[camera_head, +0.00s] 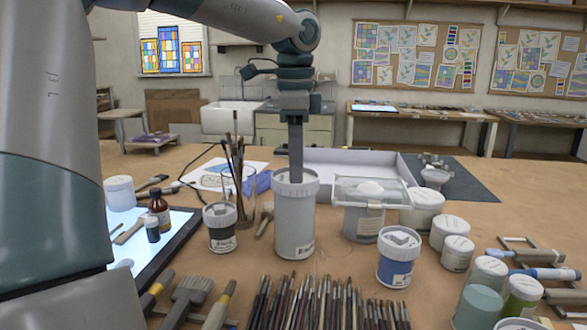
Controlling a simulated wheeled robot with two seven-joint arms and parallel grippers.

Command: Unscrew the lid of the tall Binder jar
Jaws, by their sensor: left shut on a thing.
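The tall Binder jar (294,228) is a pale grey cylinder standing upright near the middle of the table. Its small label is too small to read. Its white ribbed lid (309,187) sits on top of the jar. My left gripper (296,178) reaches straight down from above and is shut on the lid's top. The fingers hide the part of the lid that they hold. I cannot tell whether the lid is turned or loose. My right gripper is not in view.
A small dark-labelled jar (221,240) and a brush holder (247,200) stand left of the tall jar. A blue-labelled jar (396,268) and a wide jar with a clear tray (368,190) stand right. A row of brushes (325,303) lies in front.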

